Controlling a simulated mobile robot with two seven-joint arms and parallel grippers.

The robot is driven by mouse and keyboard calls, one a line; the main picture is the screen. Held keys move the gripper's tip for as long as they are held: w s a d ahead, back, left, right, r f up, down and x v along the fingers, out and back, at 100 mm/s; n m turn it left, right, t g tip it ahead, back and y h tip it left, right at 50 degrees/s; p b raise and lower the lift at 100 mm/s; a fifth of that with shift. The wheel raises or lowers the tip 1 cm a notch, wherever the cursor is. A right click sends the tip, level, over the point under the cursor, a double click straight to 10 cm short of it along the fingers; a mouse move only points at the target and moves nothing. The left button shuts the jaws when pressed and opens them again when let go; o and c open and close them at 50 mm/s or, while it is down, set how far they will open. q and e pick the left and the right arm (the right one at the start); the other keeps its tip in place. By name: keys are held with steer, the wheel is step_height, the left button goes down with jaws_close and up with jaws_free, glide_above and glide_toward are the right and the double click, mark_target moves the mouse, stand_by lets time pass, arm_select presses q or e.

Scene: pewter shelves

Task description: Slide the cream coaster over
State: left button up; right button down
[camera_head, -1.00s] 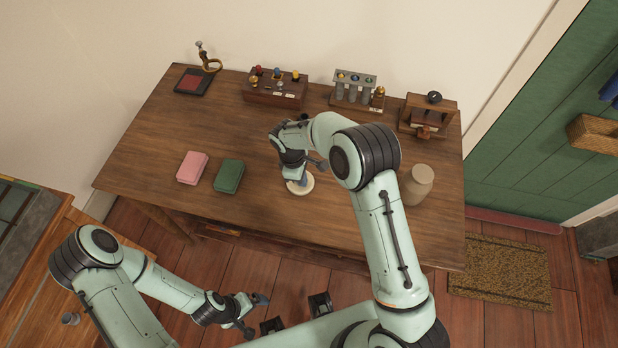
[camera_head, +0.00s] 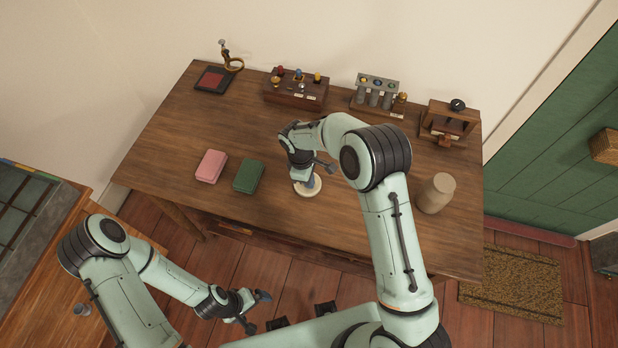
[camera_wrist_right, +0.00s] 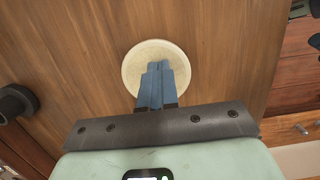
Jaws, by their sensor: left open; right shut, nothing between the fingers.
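The cream coaster (camera_head: 314,186) lies flat on the wooden table (camera_head: 165,135), near its front edge. It also shows in the right wrist view (camera_wrist_right: 178,50) as a pale disc. My right gripper (camera_head: 303,184) is shut and empty, its blue fingertips (camera_wrist_right: 157,70) over the coaster and hiding part of it. I cannot tell whether the tips touch it. My left gripper (camera_head: 258,311) is open and empty, low in front of the table and away from the coaster.
A pink box (camera_head: 211,166) and a green box (camera_head: 249,176) lie left of the coaster. A beige jar (camera_head: 436,194) stands to the right. Racks with small bottles (camera_head: 296,92) (camera_head: 377,94) and a wooden stand (camera_head: 449,122) line the back. The table around the coaster is clear.

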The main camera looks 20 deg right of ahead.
steer(key=shift+w+r, duration=0.1)
steer(key=shift+r, duration=0.15)
steer(key=shift+w+a, duration=0.1)
steer(key=shift+a, duration=0.25)
steer(key=w+a, duration=0.2)
steer(key=a, duration=0.1)
steer(key=w+a, duration=0.1)
steer(key=a, duration=0.1)
steer(key=w+a+p, duration=0.1)
steer(key=w+a, duration=0.1)
steer(key=a, duration=0.1)
steer(key=shift+w+a+r, duration=0.2)
steer(key=shift+w+a, duration=0.1)
steer(key=shift+a, duration=0.05)
steer(key=shift+w+a, duration=0.25)
steer(key=shift+a, duration=0.15)
arm_select(q)
steer(key=shift+w+r, duration=0.85)
steer(key=shift+r, duration=0.05)
arm_select(e)
steer(key=shift+f, duration=0.1)
